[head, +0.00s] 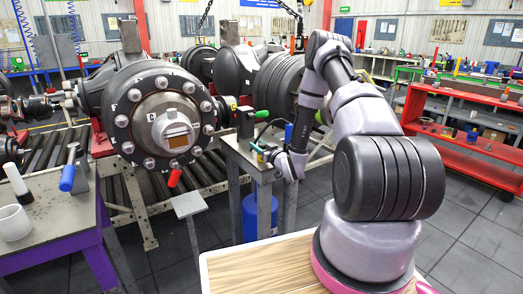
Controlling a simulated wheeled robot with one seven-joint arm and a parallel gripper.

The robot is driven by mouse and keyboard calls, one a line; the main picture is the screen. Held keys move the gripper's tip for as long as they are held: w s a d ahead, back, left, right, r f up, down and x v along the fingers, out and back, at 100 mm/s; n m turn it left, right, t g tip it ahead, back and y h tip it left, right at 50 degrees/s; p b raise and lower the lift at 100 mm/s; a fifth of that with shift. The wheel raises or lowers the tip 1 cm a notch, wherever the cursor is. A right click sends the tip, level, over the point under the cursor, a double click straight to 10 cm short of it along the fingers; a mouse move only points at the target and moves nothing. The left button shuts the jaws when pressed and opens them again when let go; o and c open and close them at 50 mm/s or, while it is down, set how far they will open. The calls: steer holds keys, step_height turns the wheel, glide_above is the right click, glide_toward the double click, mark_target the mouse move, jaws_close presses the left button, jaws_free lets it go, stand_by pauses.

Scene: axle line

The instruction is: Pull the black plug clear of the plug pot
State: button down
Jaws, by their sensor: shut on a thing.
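My gripper (262,152) is at the end of my arm, low over the small grey bench (240,152) in the middle of the head view. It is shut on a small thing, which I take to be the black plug. The plug is too small and too covered by the fingers to make out. The plug pot cannot be told clearly from the dark fittings on this bench. I cannot tell whether the plug is in or out of it.
A dark block (246,122) stands on the bench just behind my gripper. A large axle hub (166,122) is to the left. A purple-legged bench (48,215) at left holds a white cup (13,223). A red rack (462,125) is at right.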

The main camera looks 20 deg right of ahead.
step_height(320, 180, up, 10)
stand_by(0.6)
